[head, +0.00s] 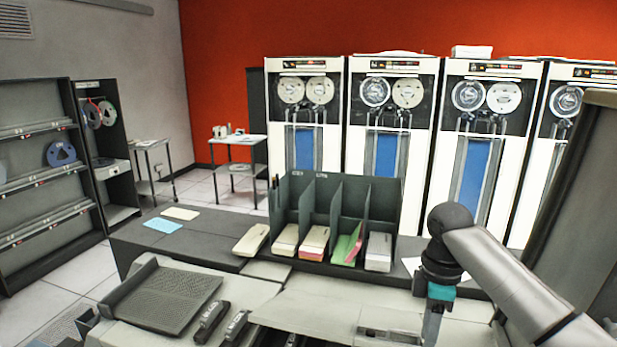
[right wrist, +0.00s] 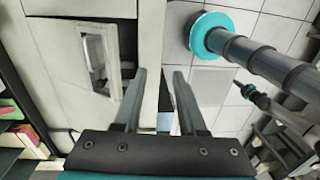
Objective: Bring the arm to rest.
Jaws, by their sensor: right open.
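My right arm comes in from the right in the head view, bent at a dark elbow joint, with its lower part hanging down over the right end of the machine. My right gripper (right wrist: 160,75) shows two grey fingers standing apart, with nothing between them. Beyond the fingertips are a pale machine side and the tiled floor, at some distance. In the head view the forearm's teal ring shows, but the fingertips are hard to make out. My left gripper is not in view.
A dark card rack (head: 335,200) holds several card stacks on the desk. A blue card (head: 163,225) and a cream card (head: 180,213) lie to its left. The grey card machine (head: 320,312) fills the foreground. Tape cabinets (head: 390,150) stand behind. The desk's left part is mostly clear.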

